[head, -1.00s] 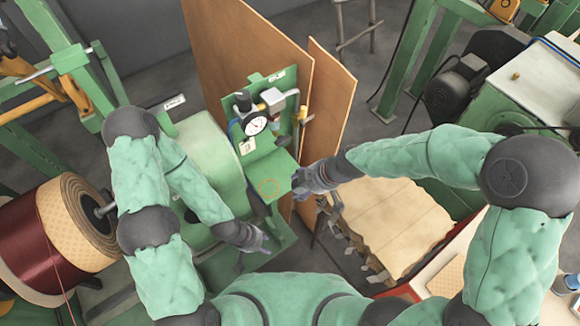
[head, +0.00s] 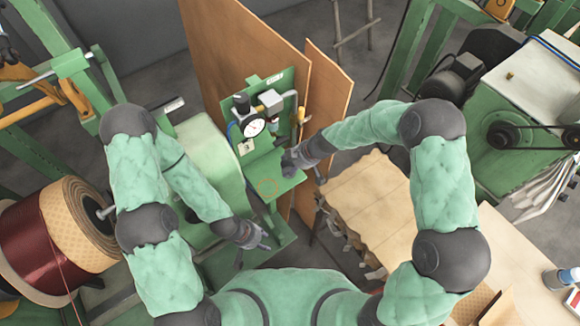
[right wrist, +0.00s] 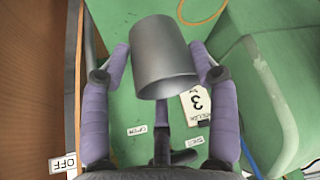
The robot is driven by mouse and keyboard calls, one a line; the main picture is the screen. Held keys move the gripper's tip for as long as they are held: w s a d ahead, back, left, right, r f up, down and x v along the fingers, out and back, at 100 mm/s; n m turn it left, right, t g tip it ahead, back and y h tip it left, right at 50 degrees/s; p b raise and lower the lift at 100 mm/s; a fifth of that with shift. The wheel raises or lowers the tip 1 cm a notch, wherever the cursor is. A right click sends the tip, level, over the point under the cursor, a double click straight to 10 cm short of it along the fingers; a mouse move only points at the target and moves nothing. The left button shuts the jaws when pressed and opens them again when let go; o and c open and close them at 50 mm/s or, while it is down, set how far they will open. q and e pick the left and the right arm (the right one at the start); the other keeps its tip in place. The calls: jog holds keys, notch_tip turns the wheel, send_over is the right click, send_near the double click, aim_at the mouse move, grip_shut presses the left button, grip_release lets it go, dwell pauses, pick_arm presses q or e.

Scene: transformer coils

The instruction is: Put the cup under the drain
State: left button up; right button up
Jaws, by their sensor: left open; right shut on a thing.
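A grey metal cup (right wrist: 163,58) sits between the two fingers of my right gripper (right wrist: 160,65), which is shut on it. In the head view my right gripper (head: 289,162) is over the right edge of the green shelf (head: 268,166); I cannot make out the cup there. An orange ring (head: 267,186) is marked on the shelf, below and left of that gripper; part of it shows in the right wrist view (right wrist: 205,10). The gauge unit (head: 253,127) is on the panel above the shelf. I cannot clearly identify the drain. My left gripper (head: 262,240) is open, low and empty.
Brown boards (head: 329,95) stand behind and right of the panel. A rounded green housing (head: 208,150) is left of the shelf. A tan-topped surface (head: 375,205) lies right of it. A wire spool (head: 50,240) is at far left.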

aim_at(290, 168)
jog(key=shift+w+a+f, duration=0.2)
jog(key=shift+w+f, duration=0.5)
jog(key=shift+f, duration=0.2)
jog(key=shift+w+f+p, duration=0.1)
jog(key=shift+f+p, duration=0.2)
jog(key=shift+f, duration=1.3)
jog(key=shift+f, duration=0.1)
jog(key=o, duration=1.1)
jog(key=shift+o, duration=0.2)
